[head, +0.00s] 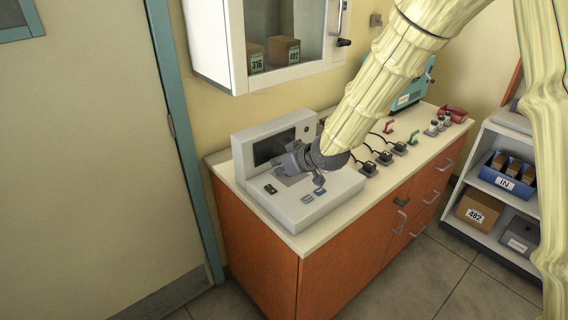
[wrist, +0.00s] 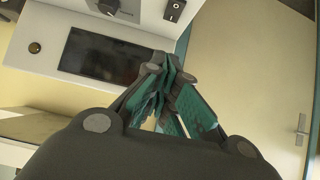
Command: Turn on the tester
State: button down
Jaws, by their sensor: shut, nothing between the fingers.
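The tester (head: 291,207) is a light grey console with a sloped front panel and an upright back, standing at the left end of the counter. Its dark screen (head: 270,148) is partly hidden by my gripper and shows in the wrist view (wrist: 100,55). A black rocker switch (head: 271,188) sits at the panel's left; it appears at the top of the wrist view (wrist: 174,10). My gripper (head: 279,162) is above the panel, in front of the screen. In the wrist view its fingers (wrist: 170,66) are together and empty, apart from the switch.
Small black devices with cables (head: 368,168) stand on the counter right of the tester. A wall cabinet (head: 219,45) with boxes hangs above. A shelf (head: 486,208) with boxes is at the right. A door (head: 90,150) is at the left.

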aim_at(271, 187)
jog(key=p+x, duration=0.1)
jog(key=x, duration=0.4)
jog(key=shift+w+a+f, duration=0.2)
jog(key=shift+a, duration=0.05)
notch_tip(271, 187, down, 2)
jog(key=shift+w+p, duration=0.15)
jog(key=shift+p, duration=0.25)
jog(key=shift+w+a+f, duration=0.1)
jog(key=shift+f, duration=0.9)
jog(key=shift+p, duration=0.5)
